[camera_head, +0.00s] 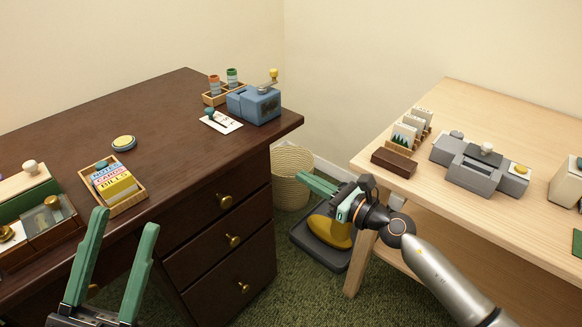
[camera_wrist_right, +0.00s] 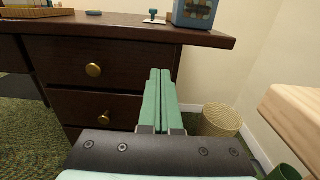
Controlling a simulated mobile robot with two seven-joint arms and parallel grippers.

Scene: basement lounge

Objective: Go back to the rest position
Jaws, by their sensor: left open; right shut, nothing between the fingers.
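My left gripper (camera_head: 115,262) is at the lower left of the head view, its two green fingers apart and nothing between them. It is in front of the dark desk (camera_head: 150,110). My right gripper (camera_head: 318,186) is in the gap between the dark desk and the light wooden table (camera_head: 480,125), reaching in from the lower right. Its green fingers are together and empty. In the right wrist view the shut fingers (camera_wrist_right: 160,98) point toward the desk's drawers.
A wicker basket (camera_head: 291,178) and a dark grey base with a yellow part (camera_head: 330,232) stand on the green carpet. The desk bears a blue device (camera_head: 254,104) and a card tray (camera_head: 113,186). The table bears a grey device (camera_head: 480,165) and a card holder (camera_head: 408,130).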

